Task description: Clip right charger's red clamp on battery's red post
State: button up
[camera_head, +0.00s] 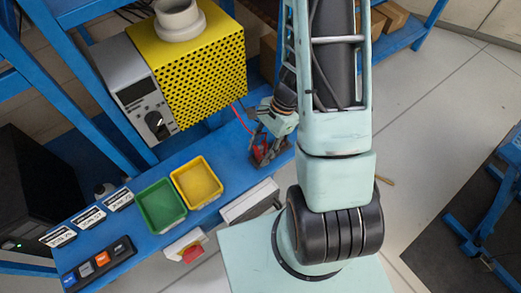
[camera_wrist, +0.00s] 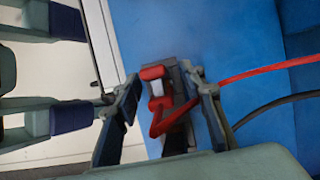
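The red clamp (camera_wrist: 157,118) lies low over the blue bench, on a dark grey piece, in the wrist view; its red cable (camera_wrist: 265,70) runs off to the right. In the head view its red part (camera_head: 258,152) shows small at the bench edge. My gripper (camera_wrist: 166,88) is open, with one finger on each side of the clamp. A gap shows at the left finger; whether the right finger touches cannot be told. A grey unit with a display and knob (camera_head: 143,98), perhaps a charger, stands left. I cannot make out the battery or its red post.
A yellow perforated housing (camera_head: 200,75) adjoins the grey unit. Green (camera_head: 160,207) and yellow (camera_head: 197,183) trays, labels, and a red button (camera_head: 192,252) are along the blue bench (camera_head: 130,240). A black cable (camera_wrist: 275,108) lies beside the red one.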

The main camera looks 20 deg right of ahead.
grip_shut()
dwell(0.3)
